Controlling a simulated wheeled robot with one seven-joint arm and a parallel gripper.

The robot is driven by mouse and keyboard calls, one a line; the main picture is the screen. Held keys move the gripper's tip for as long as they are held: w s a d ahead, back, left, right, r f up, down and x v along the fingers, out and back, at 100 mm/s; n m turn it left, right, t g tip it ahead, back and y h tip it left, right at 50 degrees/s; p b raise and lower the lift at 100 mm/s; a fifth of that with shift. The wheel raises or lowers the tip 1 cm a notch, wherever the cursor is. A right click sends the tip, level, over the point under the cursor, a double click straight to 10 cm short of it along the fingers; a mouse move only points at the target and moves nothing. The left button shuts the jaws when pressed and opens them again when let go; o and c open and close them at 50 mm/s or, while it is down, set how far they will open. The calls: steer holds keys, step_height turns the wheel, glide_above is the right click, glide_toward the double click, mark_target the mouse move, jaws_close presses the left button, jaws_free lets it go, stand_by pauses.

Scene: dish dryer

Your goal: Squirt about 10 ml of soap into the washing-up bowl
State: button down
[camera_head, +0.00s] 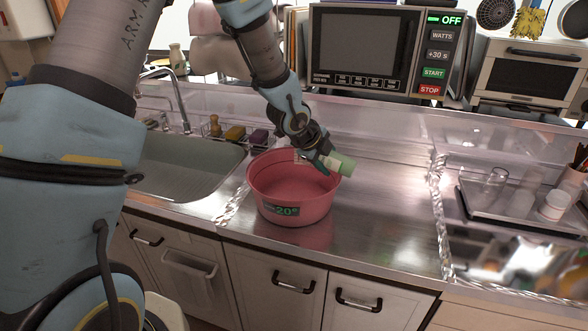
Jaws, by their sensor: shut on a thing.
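The washing-up bowl (265,185) is a round pink-red basin with a green "20" label on its front, standing on the steel counter right of the sink. My gripper (325,163) is above the bowl's back right rim, shut on a pale green soap bottle (340,164). The bottle is tilted well over, nearly on its side, with its pale green end toward the right. Its other end is hidden by my gripper, so I cannot tell where the nozzle points. No soap stream is visible, and most of the bowl's inside floor is hard to make out.
The sink (180,167) with its tap (180,105) is at the left. Sponges (235,133) and a small brown bottle (215,126) stand behind it. A microwave (385,50) is on the shelf behind. A dark drying tray (515,215) holds glasses at the right. Counter right of the bowl is clear.

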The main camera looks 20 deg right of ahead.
steer(key=shift+s+d+p, duration=0.15)
steer(key=shift+p, duration=0.45)
stand_by(0.3)
steer(key=shift+s+d+r+n+g+h+p, duration=0.1)
steer(key=shift+r+n+g+h+p, duration=0.35)
steer(key=shift+p, duration=1.15)
stand_by(0.5)
steer(key=f+b, duration=0.1)
steer(key=b, duration=0.1)
steer(key=shift+f+m+b, duration=0.1)
steer(key=shift+m+b, duration=0.15)
steer(key=shift+b, duration=0.15)
steer(key=shift+f+t+y+b, duration=0.25)
steer(key=shift+f+b, duration=0.1)
steer(key=shift+b, duration=0.55)
steer(key=t+y+b, duration=0.1)
steer(key=b, duration=0.2)
steer(key=shift+w+a+m, duration=0.35)
steer(key=shift+m, duration=0.05)
steer(key=shift+w+a+r, duration=0.15)
steer(key=shift+r, duration=0.3)
steer(key=shift+b, duration=0.3)
